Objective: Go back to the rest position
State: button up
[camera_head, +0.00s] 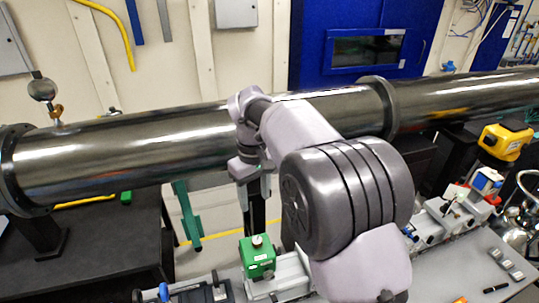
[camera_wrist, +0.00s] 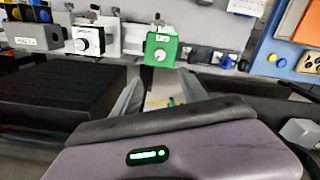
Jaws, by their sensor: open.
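My gripper (camera_head: 245,172) hangs in front of the long steel beam pipe (camera_head: 130,150) in the head view, at the end of my raised and bent arm. In the wrist view my gripper (camera_wrist: 160,88) is open, with its two grey fingers apart and nothing visible between them. A green box with a round knob (camera_head: 257,257) stands on the bench below my arm. The green box (camera_wrist: 161,48) also shows beyond the fingers in the wrist view, apart from them. My arm hides part of the bench and pipe.
The pipe crosses the whole head view, with a flange (camera_head: 378,105) near my arm. A yellow device (camera_head: 505,141) stands at the right. A dark table (camera_head: 90,255) lies at the left. Small grey blocks (camera_head: 506,264) and a black pen (camera_head: 495,288) lie on the bench at right.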

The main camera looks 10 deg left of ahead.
jog(key=s+d+f+m+t+y+b, duration=0.15)
jog(key=s+d+f+m+b, duration=0.25)
jog(key=s+d+b, duration=0.5)
jog(key=s+d+f+m+t+y+b, duration=0.15)
jog(key=s+d+f+m+b, duration=0.35)
jog(key=d+b, duration=0.5)
jog(key=s+d+f+m+t+b, duration=0.1)
jog(key=s+f+m+b, duration=0.1)
jog(key=s+f+b, duration=0.3)
jog(key=s+d+f+m+t+h+b, duration=0.1)
jog(key=s+f+m+b, duration=0.1)
jog(key=s+f+b, duration=0.2)
jog(key=s+f, duration=0.2)
jog(key=s, duration=0.1)
jog(key=shift+s+d+f+m+t+b, duration=0.15)
jog(key=shift+s+f+m+t+b, duration=0.15)
jog(key=shift+f+t+b, duration=0.1)
